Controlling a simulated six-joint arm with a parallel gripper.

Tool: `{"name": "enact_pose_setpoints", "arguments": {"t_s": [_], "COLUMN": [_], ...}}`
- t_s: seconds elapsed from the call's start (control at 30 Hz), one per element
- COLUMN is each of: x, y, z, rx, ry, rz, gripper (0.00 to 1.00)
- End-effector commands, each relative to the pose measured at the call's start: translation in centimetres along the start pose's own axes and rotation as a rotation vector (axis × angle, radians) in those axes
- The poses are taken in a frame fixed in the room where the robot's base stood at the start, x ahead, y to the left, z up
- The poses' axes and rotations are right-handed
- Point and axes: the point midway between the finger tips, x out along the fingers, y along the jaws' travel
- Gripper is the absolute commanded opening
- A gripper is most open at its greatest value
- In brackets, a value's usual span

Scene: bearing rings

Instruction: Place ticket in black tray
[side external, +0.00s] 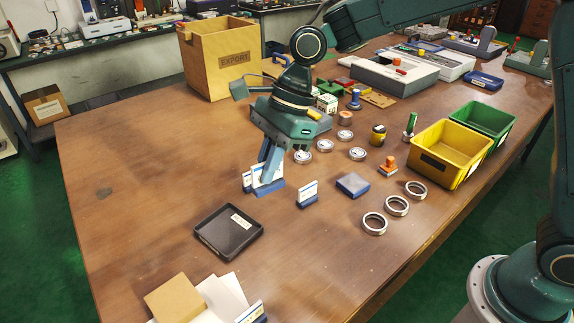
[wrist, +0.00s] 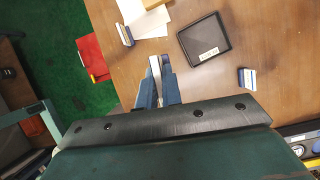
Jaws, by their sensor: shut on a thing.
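My gripper (side external: 268,163) points down over the left middle of the table and is shut on a ticket (side external: 262,176), a white card with a blue base. In the wrist view my gripper's fingers (wrist: 157,72) show with the white edge of the ticket (wrist: 156,64) between them. The ticket looks upright; I cannot tell whether its base touches the table. The black tray (side external: 213,246) is shallow, with a pale label inside, and lies in front of the gripper. In the wrist view the tray (wrist: 190,52) is above and right of the fingers. No ticket lies in it.
Another ticket stands (side external: 307,196) right of the gripper, and one (side external: 252,313) by papers and a tan box (side external: 173,299) at the front. Several metal rings (side external: 374,224), a blue block (side external: 352,185) and a yellow bin (side external: 440,165) are to the right. The left table is clear.

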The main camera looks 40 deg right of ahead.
Motion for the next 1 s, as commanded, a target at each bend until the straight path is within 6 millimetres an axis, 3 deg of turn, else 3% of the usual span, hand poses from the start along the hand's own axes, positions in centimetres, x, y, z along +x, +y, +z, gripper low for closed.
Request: {"name": "enact_pose_setpoints", "arguments": {"t_s": [0.6, 1.0], "x": [1.6, 2.5], "y": [-8.8, -11.6], "z": [3.8, 4.5], "rx": [-0.050, -0.072], "ry": [0.007, 0.023], "rz": [0.016, 0.015], "gripper": [0.00, 0.00]}}
